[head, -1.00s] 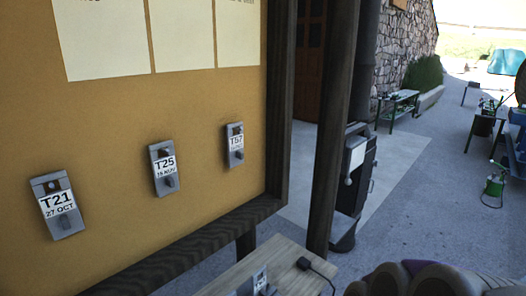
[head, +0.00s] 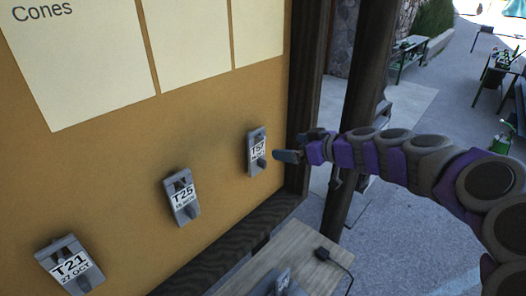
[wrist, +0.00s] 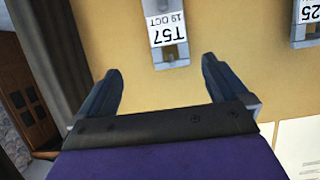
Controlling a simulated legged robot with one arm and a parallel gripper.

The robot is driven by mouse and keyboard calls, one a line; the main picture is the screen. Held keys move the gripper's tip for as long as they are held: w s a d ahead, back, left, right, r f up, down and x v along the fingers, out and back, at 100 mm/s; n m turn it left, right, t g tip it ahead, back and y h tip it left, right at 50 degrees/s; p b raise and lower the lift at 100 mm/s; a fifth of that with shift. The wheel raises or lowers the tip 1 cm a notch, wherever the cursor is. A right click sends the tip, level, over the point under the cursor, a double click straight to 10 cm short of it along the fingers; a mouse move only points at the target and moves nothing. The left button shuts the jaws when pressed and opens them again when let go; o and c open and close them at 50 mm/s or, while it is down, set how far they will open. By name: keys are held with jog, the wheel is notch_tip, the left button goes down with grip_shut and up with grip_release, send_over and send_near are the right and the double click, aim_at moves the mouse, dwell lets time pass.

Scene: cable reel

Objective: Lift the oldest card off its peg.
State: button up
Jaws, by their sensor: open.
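Three white cards sit on grey holders in a row on the yellow board. In the head view the T21 card (head: 72,266) at left reads 27 OCT. The T25 card (head: 183,198) is in the middle; its date is too small to read surely. The T25 card (wrist: 312,13) shows partly there.
Pale paper sheets (head: 190,35) hang above the cards. A dark frame (head: 302,90) edges the board at right, and a dark post (head: 352,110) stands beyond it.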

aim_at(258, 149)
jog(key=w+a+f, duration=0.1)
jog(key=a, duration=0.2)
jog(key=w+a+f+p, duration=0.1)
jog(key=a, duration=0.2)
jog(key=w+a, duration=0.1)
jog(key=a, duration=0.2)
jog(key=shift+w+f, duration=0.35)
jog(key=shift+f, duration=0.05)
jog(key=shift+w+a+f, duration=0.1)
jog(key=shift+a+f, duration=0.05)
jog(key=shift+w+d+f+p, duration=0.1)
jog(key=shift+d+f+p, duration=0.1)
jog(key=shift+p, duration=0.1)
jog(key=shift+w+d+f+p, duration=0.4)
jog(key=shift+w+f+p, duration=0.25)
jog(key=shift+w+f, duration=0.15)
jog(key=shift+w+a+f, duration=0.15)
jog(key=shift+w+f, duration=0.05)
jog(key=shift+w, duration=0.05)
jog(key=a, duration=0.3)
jog(key=shift+w+f, duration=0.1)
jog(key=shift+f, duration=0.1)
jog(key=shift+w+d, duration=0.15)
jog(key=shift+d, duration=0.3)
jog(key=c, duration=1)
jog(key=shift+a, duration=0.1)
jog(key=shift+c, duration=0.3)
